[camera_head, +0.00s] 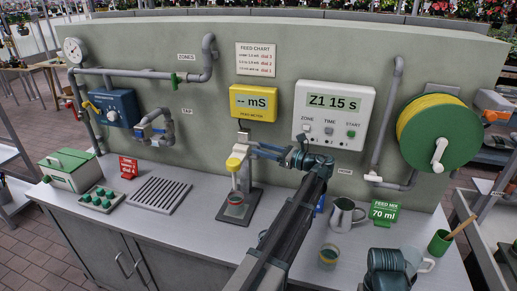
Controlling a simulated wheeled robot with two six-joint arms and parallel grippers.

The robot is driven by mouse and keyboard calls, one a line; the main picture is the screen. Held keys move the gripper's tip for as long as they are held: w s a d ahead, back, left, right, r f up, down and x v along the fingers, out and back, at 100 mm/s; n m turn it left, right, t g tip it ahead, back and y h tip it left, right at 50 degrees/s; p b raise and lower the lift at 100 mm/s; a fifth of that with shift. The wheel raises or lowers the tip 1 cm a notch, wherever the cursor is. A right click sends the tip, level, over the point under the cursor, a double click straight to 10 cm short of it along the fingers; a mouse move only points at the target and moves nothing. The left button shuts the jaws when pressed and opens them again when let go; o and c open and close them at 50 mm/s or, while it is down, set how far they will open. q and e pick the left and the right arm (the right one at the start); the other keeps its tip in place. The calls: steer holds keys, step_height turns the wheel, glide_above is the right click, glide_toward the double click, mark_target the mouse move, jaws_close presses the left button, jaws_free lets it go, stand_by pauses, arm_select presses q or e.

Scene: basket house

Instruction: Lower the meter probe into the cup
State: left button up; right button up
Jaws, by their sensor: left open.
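The meter probe (233,164), with a yellow head and a pale stem, stands upright at the feed meter stand (252,204). A small cup (235,199) with a reddish band is on the stand, below the probe. I cannot tell whether the probe's tip is inside the cup. My left gripper (247,149) is open at the probe's upper right, close to its head; whether it touches is too small to tell. The yellow feed meter (254,102) on the wall above reads "-- mS". My right gripper is not clearly visible.
A metal jug (342,215), a glass (328,257), a green feed mix sign (384,212) and a green pot (440,242) stand to the right. A slotted drain tray (159,195) lies left of the stand.

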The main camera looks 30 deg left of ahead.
arm_select(q)
steer(key=shift+a, duration=0.85)
jaws_close()
steer(key=shift+r, duration=0.1)
stand_by(0.8)
